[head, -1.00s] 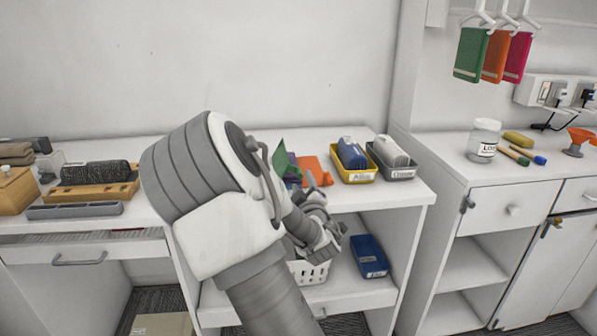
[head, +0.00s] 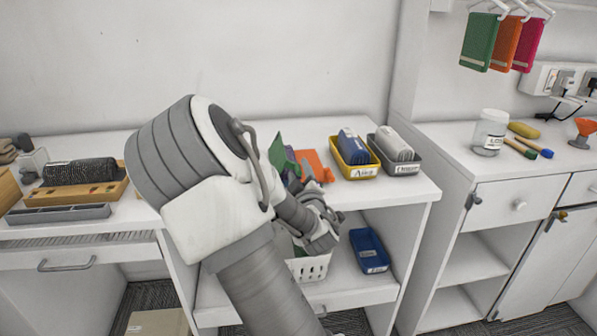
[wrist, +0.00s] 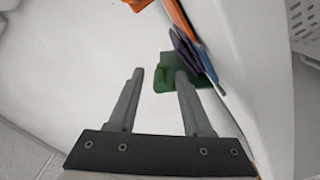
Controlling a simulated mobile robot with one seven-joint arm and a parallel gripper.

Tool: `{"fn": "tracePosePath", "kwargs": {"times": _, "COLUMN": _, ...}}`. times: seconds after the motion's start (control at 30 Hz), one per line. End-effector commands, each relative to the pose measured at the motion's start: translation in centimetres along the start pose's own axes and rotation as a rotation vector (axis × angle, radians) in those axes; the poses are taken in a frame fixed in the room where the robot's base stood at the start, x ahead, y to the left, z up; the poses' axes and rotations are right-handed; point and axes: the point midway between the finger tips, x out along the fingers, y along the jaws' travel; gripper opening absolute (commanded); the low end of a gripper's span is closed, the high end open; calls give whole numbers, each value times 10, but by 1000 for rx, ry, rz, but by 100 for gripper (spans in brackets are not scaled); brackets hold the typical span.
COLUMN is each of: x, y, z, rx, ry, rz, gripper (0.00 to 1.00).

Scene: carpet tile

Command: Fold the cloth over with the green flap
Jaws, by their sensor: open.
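The cloth's green flap (head: 280,152) stands up as a pointed shape on the middle table, just behind my arm in the head view. An orange piece (head: 315,164) lies to its right; most of the area between is hidden by my arm. In the wrist view the green piece (wrist: 168,86) lies just beyond and between my fingertips, with a purple piece (wrist: 188,56), a blue edge (wrist: 208,64) and an orange piece (wrist: 178,16) beyond it. My gripper (wrist: 160,74) is open, with nothing clearly held between the fingers.
A yellow tray (head: 356,172) and a grey tray (head: 402,168) stand right of the cloth. A white basket (head: 312,268) and a blue bin (head: 369,252) sit on the shelf below. A brush (head: 80,172) on a wooden block is at left.

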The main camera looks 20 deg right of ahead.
Motion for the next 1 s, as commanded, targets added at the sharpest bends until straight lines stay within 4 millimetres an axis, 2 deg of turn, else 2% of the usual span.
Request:
{"fn": "tracePosePath", "kwargs": {"times": 0.17, "x": 0, "y": 0, "z": 0, "rx": 0, "ry": 0, "rz": 0, "gripper": 50}}
{"fn": "tracePosePath", "kwargs": {"times": 0.27, "x": 0, "y": 0, "z": 0, "rx": 0, "ry": 0, "rz": 0, "gripper": 35}}
{"fn": "tracePosePath", "kwargs": {"times": 0.47, "x": 0, "y": 1, "z": 0, "rx": 0, "ry": 0, "rz": 2, "gripper": 0}}
{"fn": "tracePosePath", "kwargs": {"times": 1.0, "x": 0, "y": 1, "z": 0, "rx": 0, "ry": 1, "rz": 3, "gripper": 0}}
